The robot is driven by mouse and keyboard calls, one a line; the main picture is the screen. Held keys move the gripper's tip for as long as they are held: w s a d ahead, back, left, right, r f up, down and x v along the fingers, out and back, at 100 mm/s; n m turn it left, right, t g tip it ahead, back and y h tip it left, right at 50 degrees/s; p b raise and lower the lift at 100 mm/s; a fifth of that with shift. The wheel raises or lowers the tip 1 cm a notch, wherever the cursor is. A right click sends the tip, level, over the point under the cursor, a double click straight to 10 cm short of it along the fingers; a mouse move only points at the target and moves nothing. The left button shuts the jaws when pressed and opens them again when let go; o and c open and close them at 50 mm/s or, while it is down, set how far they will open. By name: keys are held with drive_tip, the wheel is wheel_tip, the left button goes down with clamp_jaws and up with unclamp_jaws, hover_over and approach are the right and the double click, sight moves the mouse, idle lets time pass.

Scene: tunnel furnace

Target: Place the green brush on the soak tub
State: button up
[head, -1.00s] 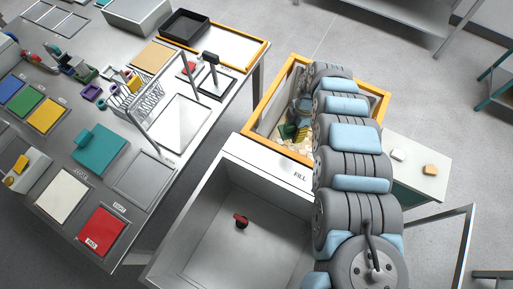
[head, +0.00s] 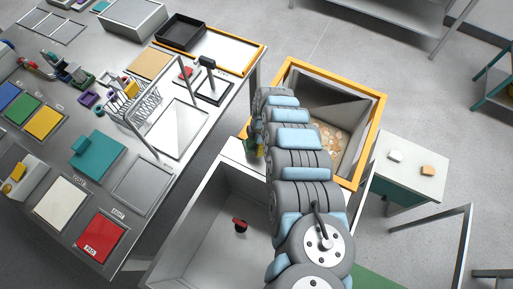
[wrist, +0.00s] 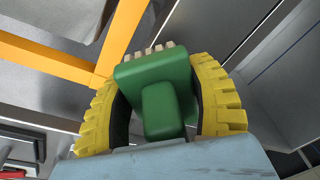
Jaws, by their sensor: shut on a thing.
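My gripper (head: 256,148) is at the far end of my arm in the head view, partly hidden by it. In the wrist view, its yellow ridged fingers (wrist: 163,105) are shut on the green brush (wrist: 165,85), one on each side. The brush's pale bristles show at its far edge. Only a sliver of green shows in the head view. The steel tub (head: 205,215), which looks like the soak tub, lies below and nearer, with a red-and-black fitting (head: 240,225) inside. My arm covers the tub's right part.
An orange-rimmed bin (head: 372,118) with loose tan pieces stands behind the tub. The workbench at left holds a wire rack (head: 128,103), a teal block (head: 98,155) and coloured panels. A small side table (head: 412,165) stands at right.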

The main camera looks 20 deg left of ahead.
drive_tip(key=shift+f, duration=1.55)
drive_tip(key=shift+f, duration=0.15)
drive_tip(key=o, duration=1.2)
drive_tip(key=shift+s, duration=0.1)
drive_tip(key=r, duration=0.3)
drive_tip(key=w+r, duration=0.1)
drive_tip(key=r, duration=0.3)
drive_tip(key=d+r, duration=0.1)
drive_tip(key=r, duration=0.3)
drive_tip(key=shift+w, duration=0.35)
drive_tip(key=shift+a+r, duration=0.15)
drive_tip(key=shift+r, duration=0.45)
